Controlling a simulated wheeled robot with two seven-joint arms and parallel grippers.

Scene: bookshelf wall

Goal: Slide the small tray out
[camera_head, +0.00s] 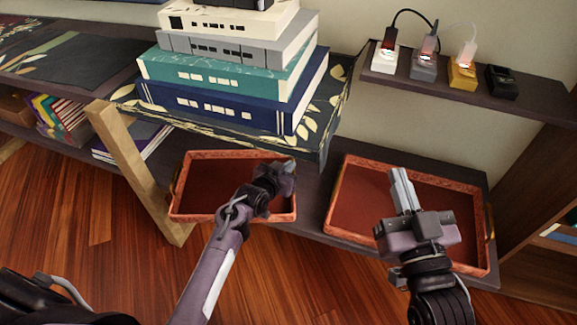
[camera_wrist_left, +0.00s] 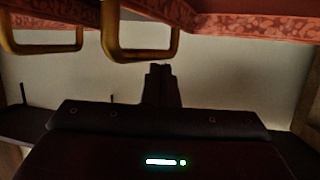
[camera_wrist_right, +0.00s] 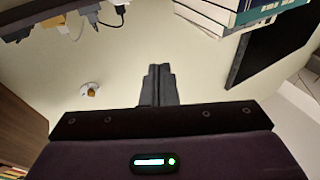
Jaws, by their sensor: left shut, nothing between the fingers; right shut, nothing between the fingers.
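The small tray (camera_head: 210,187) is red with a patterned rim and sits on the low shelf, left of the larger red tray (camera_head: 350,205). My left gripper (camera_head: 287,168) is shut and empty at the small tray's right end, hiding part of that end. In the left wrist view two gold handles (camera_wrist_left: 140,56) (camera_wrist_left: 45,48) hang from red patterned rims just beyond the shut fingers (camera_wrist_left: 157,69); I cannot tell whether they touch. My right gripper (camera_head: 401,178) is shut and empty, over the larger tray in the head view; its fingers (camera_wrist_right: 158,70) point at the wall.
A stack of large books (camera_head: 235,85) stands on the dark leaf-patterned shelf above the small tray. A wooden leg (camera_head: 135,165) is left of it. Several charger plugs (camera_head: 430,65) sit on the upper right shelf. The wooden floor (camera_head: 90,220) in front is clear.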

